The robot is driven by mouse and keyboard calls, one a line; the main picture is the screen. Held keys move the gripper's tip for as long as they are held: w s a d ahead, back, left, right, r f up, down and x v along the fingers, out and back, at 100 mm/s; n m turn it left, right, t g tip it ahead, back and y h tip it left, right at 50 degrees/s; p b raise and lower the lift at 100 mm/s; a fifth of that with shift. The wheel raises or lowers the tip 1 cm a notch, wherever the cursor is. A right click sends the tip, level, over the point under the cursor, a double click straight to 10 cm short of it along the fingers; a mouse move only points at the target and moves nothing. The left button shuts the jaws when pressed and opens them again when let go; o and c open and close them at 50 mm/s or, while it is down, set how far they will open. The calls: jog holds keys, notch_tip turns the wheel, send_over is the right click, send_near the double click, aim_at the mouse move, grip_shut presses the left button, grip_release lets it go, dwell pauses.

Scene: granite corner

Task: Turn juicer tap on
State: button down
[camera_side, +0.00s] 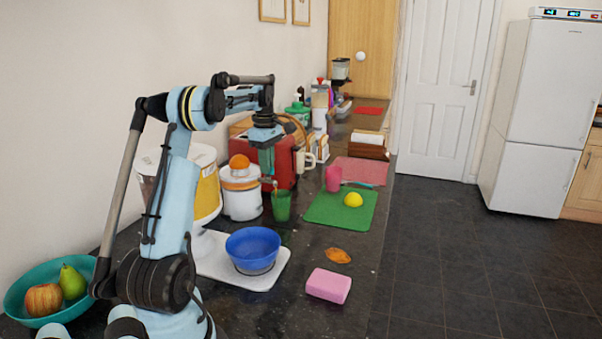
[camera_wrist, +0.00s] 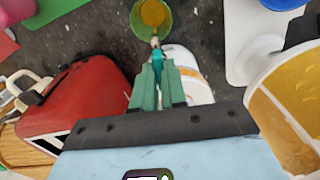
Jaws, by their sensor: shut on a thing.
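The white juicer (camera_side: 241,196) stands on the dark counter with an orange on top. Part of its white body shows in the wrist view (camera_wrist: 188,70), partly hidden by my gripper. My gripper (camera_side: 269,174) points down at the juicer's right front. In the wrist view my gripper (camera_wrist: 157,62) has its teal fingers together at the small juicer tap (camera_wrist: 155,42), shut on it. The fingers hide part of the tap. A green cup (camera_side: 281,207) stands under the tap; from above, the cup (camera_wrist: 139,27) shows orange inside.
A red toaster (camera_side: 283,168) is close behind my gripper. A yellow-and-white container (camera_side: 206,190) stands left of the juicer. A green mat (camera_side: 325,212) lies right. Counter near the pink sponge (camera_side: 328,285) is mostly clear.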

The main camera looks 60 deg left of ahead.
jog(key=shift+n, duration=0.7)
jog(key=c, duration=1.2)
grip_release()
jog(key=shift+r, duration=6.05)
